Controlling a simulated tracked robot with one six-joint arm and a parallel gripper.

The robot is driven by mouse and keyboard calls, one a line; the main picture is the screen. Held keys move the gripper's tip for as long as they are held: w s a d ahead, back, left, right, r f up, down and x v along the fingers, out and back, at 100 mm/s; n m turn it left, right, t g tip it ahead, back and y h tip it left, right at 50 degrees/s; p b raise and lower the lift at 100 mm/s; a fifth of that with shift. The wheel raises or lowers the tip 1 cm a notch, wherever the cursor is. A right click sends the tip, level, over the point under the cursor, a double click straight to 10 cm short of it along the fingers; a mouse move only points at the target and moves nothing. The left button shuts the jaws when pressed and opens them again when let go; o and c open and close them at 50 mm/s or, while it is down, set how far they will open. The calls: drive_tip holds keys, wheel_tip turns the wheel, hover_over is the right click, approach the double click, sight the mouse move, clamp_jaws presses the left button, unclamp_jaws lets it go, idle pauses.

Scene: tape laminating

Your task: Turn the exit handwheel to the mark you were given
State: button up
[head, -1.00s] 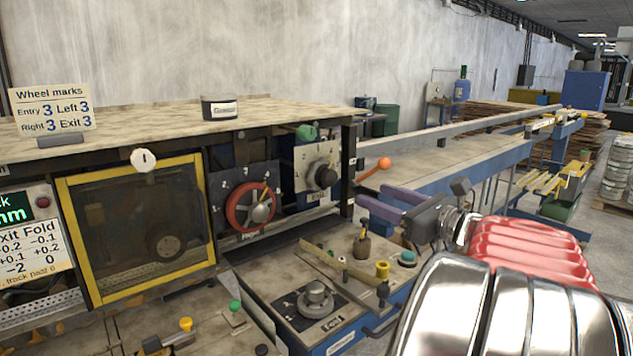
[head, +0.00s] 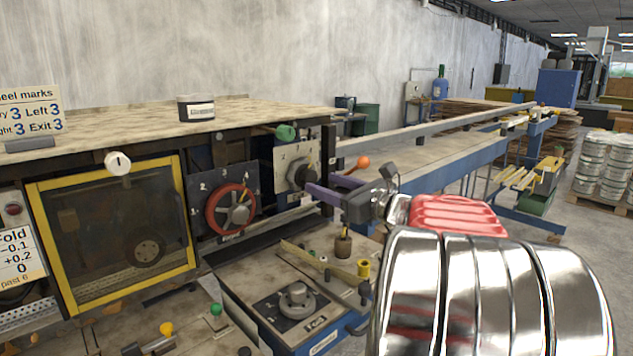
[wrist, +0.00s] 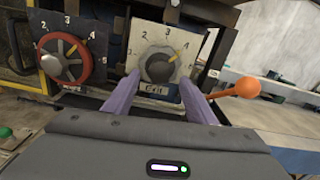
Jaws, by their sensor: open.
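The exit handwheel is a dark round knob (wrist: 158,68) on a pale plate labelled "Exit" (wrist: 154,88) in the wrist view. Its yellow pointer is tilted up and right, near the 4. In the head view the knob (head: 301,178) is partly hidden by my fingers. My gripper (wrist: 158,80) is open, its purple fingers to the left and right of the knob. I cannot tell whether they touch it. In the head view my gripper (head: 312,192) reaches the plate from the right. The wheel marks card (head: 30,118) reads Exit 3.
A red handwheel (head: 231,209) with its own dial is left of the exit plate. An orange ball-ended lever (wrist: 246,88) sticks out just right of my gripper. A green knob (head: 286,132) is above the plate. A bench with a grey dial (head: 297,300) lies below.

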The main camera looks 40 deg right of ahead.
sight(313, 179)
drive_tip(key=shift+w+a, duration=0.1)
drive_tip(key=shift+w, duration=2)
drive_tip(key=c, duration=1)
